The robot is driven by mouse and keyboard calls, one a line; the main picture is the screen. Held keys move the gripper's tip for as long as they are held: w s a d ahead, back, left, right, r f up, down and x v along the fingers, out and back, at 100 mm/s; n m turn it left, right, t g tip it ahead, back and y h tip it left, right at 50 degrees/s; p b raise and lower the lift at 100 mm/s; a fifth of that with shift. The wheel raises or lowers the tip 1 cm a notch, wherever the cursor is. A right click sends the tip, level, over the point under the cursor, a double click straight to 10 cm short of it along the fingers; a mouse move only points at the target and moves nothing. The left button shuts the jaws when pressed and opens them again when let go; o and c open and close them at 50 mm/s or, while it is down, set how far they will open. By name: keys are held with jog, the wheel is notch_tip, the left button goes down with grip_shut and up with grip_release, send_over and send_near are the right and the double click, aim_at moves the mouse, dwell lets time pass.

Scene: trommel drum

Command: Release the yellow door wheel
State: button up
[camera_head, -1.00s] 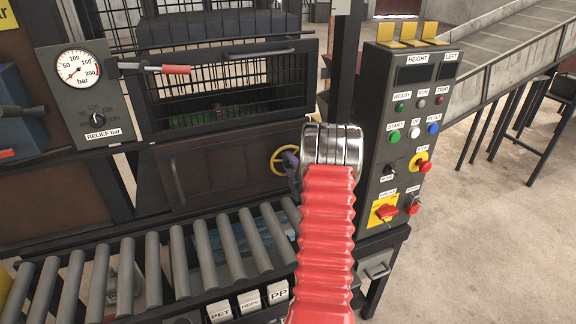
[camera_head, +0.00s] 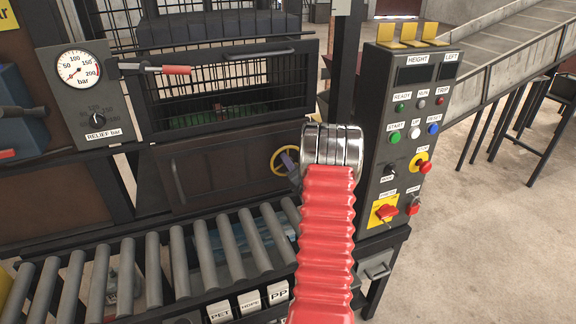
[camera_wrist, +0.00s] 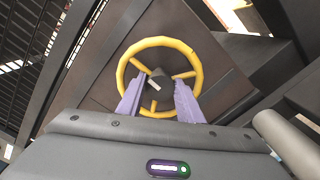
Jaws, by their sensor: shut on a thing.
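The yellow door wheel (camera_wrist: 198,72) has a round rim, spokes and a dark hub, and sits on a dark door panel in the wrist view. In the head view the wheel (camera_head: 275,161) is at the right of the lower door (camera_head: 220,168), partly hidden by my arm. My gripper (camera_wrist: 158,88) has purple fingers, one on each side of the wheel's lower spoke, and is shut on the wheel. Exactly where the fingers touch it is hard to see. In the head view my red-sleeved arm covers most of the gripper.
A control box (camera_head: 400,150) with buttons and a red-handled switch stands close right of my arm. A roller conveyor (camera_head: 150,265) runs below the door. A red-gripped lever (camera_head: 175,70) and pressure gauge (camera_head: 79,70) are at upper left. Open floor lies right.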

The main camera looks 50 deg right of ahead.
jog(key=shift+f, duration=0.2)
jog(key=o, duration=0.7)
jog(key=shift+w, duration=0.1)
jog(key=o, duration=0.3)
jog(key=shift+o, duration=0.2)
jog(key=shift+r, duration=0.1)
jog(key=shift+s, duration=0.2)
jog(key=v, duration=1.3)
jog(key=shift+s+a, duration=0.2)
